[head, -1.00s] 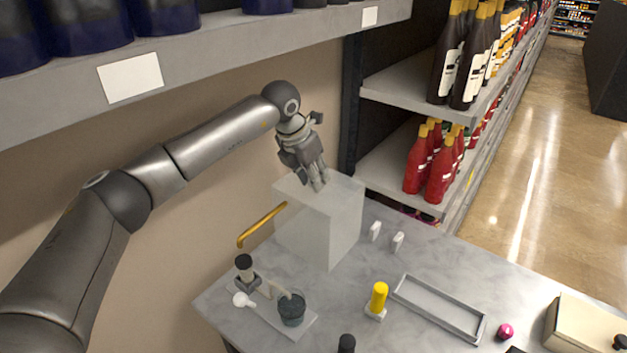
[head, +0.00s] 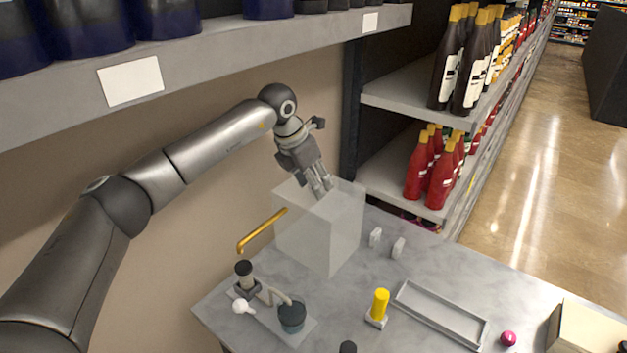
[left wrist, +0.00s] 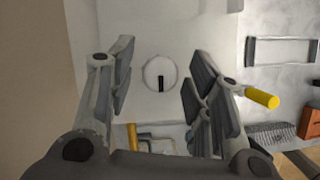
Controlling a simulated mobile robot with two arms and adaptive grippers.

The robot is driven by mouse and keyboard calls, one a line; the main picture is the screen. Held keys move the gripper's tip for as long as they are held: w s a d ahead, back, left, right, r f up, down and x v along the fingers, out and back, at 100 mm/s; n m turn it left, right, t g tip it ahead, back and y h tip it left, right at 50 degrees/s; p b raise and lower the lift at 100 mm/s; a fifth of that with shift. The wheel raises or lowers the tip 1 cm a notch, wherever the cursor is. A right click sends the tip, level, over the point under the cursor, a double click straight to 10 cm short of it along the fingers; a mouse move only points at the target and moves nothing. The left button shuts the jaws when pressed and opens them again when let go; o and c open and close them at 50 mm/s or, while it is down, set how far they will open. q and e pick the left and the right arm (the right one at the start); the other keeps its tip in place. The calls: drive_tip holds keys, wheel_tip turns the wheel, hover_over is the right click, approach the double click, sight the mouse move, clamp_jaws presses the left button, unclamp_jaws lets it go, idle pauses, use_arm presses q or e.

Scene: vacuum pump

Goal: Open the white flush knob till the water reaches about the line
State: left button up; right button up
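A white round knob with a dark bar mark (left wrist: 151,71) sits on a pale surface in the left wrist view, between my fingers and apart from them. In the head view my left gripper (head: 323,191) is over the top of a translucent pale box (head: 318,238). It also shows in the left wrist view (left wrist: 162,100), its fingers spread and empty. In the head view a small white ball-shaped knob (head: 240,306) sits beside the pump and dark cup (head: 292,316) on a plate. I cannot make out a water level or a line. My right gripper is out of view.
A golden pipe (head: 262,230) stands left of the box. White blocks (head: 398,248), a yellow cylinder (head: 380,303), an empty grey tray (head: 440,316) and a pink ball (head: 508,338) are on the table. A shelf (head: 220,65) hangs above my left arm.

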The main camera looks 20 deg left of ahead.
use_arm(q)
drive_tip(key=shift+s+a+r, duration=0.1)
drive_tip(key=shift+a+r, duration=0.05)
drive_tip(key=shift+r, duration=0.35)
drive_tip(key=v, duration=0.4)
drive_tip(key=shift+s+a, duration=0.25)
drive_tip(key=shift+s, duration=0.1)
drive_tip(key=s+a, duration=0.6)
drive_tip(key=s, duration=0.3)
drive_tip(key=shift+s, duration=0.2)
drive_tip(key=shift+f, duration=0.15)
idle(0.8)
